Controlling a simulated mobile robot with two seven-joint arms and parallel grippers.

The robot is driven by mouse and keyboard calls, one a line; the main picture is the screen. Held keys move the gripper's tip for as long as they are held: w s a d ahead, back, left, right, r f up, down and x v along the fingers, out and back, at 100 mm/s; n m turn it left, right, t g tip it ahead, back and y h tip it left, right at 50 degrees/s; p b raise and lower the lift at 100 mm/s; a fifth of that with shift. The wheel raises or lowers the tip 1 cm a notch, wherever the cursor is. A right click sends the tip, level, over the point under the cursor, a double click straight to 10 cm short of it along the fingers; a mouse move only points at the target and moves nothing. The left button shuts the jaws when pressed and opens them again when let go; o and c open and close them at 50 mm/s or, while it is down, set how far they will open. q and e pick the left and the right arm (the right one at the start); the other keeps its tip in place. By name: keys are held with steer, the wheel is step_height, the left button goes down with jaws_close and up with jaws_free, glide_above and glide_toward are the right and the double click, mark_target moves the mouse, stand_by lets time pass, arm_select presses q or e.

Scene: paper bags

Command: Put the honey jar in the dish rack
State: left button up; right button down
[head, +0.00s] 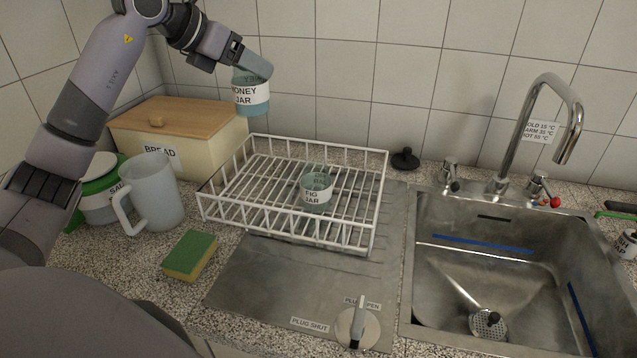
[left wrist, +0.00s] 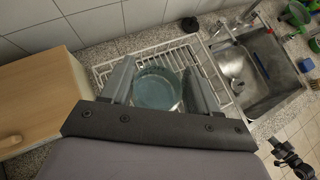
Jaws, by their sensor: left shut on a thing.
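The honey jar (head: 250,98) is a bluish glass jar with a white label reading "HONEY JAR". My left gripper (head: 254,72) is shut on it and holds it upright in the air, near the back left corner of the dish rack. In the left wrist view the jar (left wrist: 157,89) sits between the two fingers. The white wire dish rack (head: 222,214) stands on the drainer beside the sink. A jar labelled "FIG JAR" (head: 316,190) stands inside the rack, right of its middle. My right gripper does not show in the head view.
A bread box (head: 215,145) with a wooden lid is left of the rack. A frosted jug (head: 158,195), a salt container (head: 95,195) and a sponge (head: 190,256) stand at the left front. The sink (head: 470,270) and tap (head: 545,100) are right. The rack's left part is free.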

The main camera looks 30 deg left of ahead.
arm_select(q)
steer(key=shift+w, duration=0.2)
steer(key=shift+w+f, duration=0.1)
steer(key=shift+f, duration=0.2)
step_height(320, 180, down, 19)
steer(key=shift+f, duration=0.1)
steer(key=shift+f, duration=0.1)
steer(key=o, duration=0.7)
steer(key=shift+f+b, duration=0.15)
steer(key=shift+b, duration=0.25)
steer(key=o, duration=0.4)
steer(key=shift+o, duration=0.2)
